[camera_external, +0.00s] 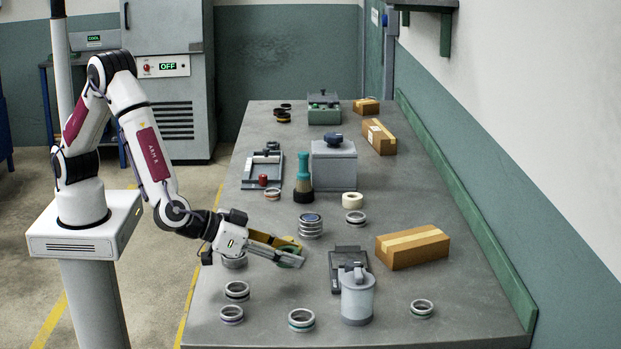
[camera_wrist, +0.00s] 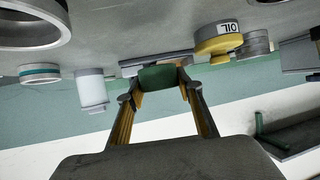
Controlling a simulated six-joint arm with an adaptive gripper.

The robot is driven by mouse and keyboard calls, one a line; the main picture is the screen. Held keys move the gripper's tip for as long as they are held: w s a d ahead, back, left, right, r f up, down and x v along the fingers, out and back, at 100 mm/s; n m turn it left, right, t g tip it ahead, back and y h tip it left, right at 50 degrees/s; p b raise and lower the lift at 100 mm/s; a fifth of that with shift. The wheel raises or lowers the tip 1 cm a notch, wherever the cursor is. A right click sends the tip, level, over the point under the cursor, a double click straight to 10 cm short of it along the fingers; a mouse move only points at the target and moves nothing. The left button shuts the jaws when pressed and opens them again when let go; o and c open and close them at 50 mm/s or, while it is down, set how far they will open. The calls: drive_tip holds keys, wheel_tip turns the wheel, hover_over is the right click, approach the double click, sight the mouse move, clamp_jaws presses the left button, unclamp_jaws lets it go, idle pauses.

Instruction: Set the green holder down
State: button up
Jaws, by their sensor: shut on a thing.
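The green holder (camera_wrist: 162,77) is a small dark green block between my fingertips in the wrist view. My gripper (camera_external: 291,254) is shut on it, and it also shows in the wrist view (camera_wrist: 158,92). In the external view, a green piece (camera_external: 290,262) shows at the fingertips, low over the near middle of the grey table (camera_external: 330,330). Whether the holder touches the table cannot be told. The fingers hide part of it.
A dark grey fixture (camera_external: 347,262) and a grey canister (camera_external: 357,298) stand right of my gripper. A ring stack (camera_external: 311,227) is just behind it. Several loose rings lie in front. A cardboard box (camera_external: 412,248) lies farther right. The wrist view shows a yellow oil container (camera_wrist: 217,45).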

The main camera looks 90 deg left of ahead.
sight(288, 278)
drive_tip(key=shift+f, duration=1.9)
drive_tip(key=shift+f, duration=0.1)
drive_tip(key=o, duration=1.1)
drive_tip(key=v, duration=1.2)
